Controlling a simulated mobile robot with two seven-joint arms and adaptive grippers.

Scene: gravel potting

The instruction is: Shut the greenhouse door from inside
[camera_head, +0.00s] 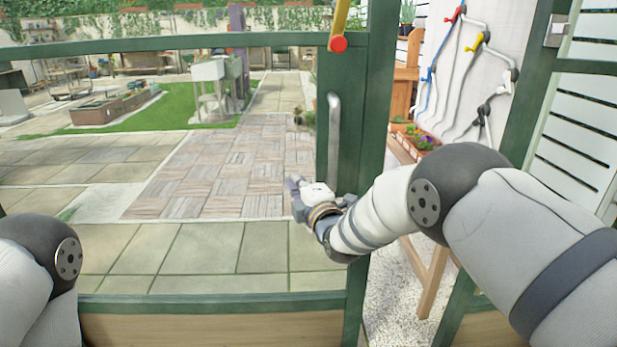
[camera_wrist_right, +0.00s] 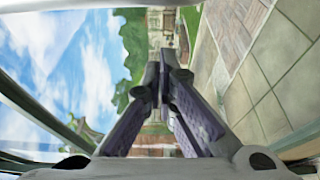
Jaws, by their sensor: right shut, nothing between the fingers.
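The greenhouse door (camera_head: 382,110) is a green-framed glazed panel with a wooden lower board. It stands ajar, with a gap between its right edge and the green door post (camera_head: 536,85). A vertical grey metal handle (camera_head: 334,140) is on its right stile. My right gripper (camera_head: 294,186) is shut and empty, just left of the handle's lower end, with its wrist crossing in front of the stile. I cannot tell whether it touches the door. In the right wrist view the fingertips (camera_wrist_right: 160,82) meet with nothing between them. My left gripper is out of view; only its arm shows.
Through the gap are white gravel (camera_head: 400,300), a wooden bench with a planter (camera_head: 416,142), and hoses on a white wall (camera_head: 465,70). Paving and lawn lie beyond the glass.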

